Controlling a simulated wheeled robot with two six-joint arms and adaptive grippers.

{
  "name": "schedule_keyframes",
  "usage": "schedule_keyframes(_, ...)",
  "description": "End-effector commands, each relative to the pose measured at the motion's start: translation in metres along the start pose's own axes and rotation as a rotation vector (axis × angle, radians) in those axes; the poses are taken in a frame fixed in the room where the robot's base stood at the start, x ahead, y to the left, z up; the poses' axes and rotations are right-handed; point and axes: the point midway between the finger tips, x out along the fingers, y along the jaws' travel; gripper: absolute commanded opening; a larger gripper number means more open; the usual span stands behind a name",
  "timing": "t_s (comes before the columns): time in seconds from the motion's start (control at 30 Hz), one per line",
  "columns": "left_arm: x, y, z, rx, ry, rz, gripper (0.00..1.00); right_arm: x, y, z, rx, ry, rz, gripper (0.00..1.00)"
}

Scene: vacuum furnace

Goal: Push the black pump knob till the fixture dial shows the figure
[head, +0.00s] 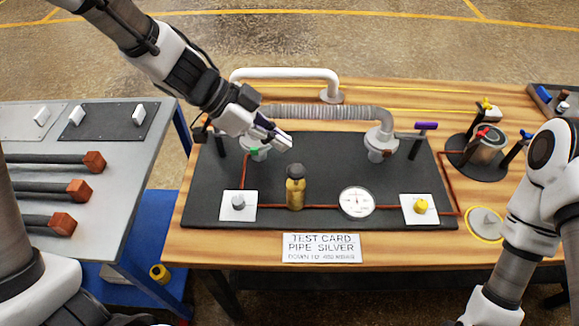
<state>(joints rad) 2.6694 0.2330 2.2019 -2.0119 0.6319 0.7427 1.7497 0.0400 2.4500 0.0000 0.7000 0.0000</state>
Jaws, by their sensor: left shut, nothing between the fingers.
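The black pump knob (295,170) sits on top of an upright brass pump body (296,194) in the middle of the dark mat. The round white fixture dial (357,202) is to its right; its thin red needle is too small to read. A white card (321,247) at the table's front edge reads "TEST CARD PIPE SILVER", with a smaller third line that is hard to read. My left gripper (283,139) is shut and empty, above and behind the knob and apart from it in the picture. My right gripper is out of view; only my right arm shows.
A ribbed silver pipe (325,112) and a white pipe (285,74) run behind the knob. A grey knob (238,201) and a yellow knob (420,206) sit on white plates either side. A purple-handled valve (426,126) stands right. The mat around the pump is mostly clear.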

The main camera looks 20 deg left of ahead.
Motion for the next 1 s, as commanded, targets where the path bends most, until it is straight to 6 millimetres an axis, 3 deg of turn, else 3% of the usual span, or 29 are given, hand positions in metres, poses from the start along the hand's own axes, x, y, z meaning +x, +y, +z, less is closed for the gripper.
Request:
schedule_keyframes(0.03, 0.016, 0.001, 0.005, 0.001, -0.006, 0.003, 0.0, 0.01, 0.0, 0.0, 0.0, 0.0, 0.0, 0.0)
schedule_keyframes(0.13, 0.036, 0.001, 0.004, 0.001, -0.005, 0.003, 0.0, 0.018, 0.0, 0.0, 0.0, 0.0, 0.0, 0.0)
schedule_keyframes(0.3, 0.053, 0.0, 0.022, -0.002, 0.001, 0.001, 0.0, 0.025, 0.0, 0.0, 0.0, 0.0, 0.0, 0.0)
schedule_keyframes(0.77, 0.059, 0.0, 0.029, 0.0, 0.001, 0.0, 0.0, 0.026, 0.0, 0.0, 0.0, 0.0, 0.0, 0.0)
schedule_keyframes(1.0, 0.082, 0.0, 0.051, -0.003, 0.0, 0.002, 0.0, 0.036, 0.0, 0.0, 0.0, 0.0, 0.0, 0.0)
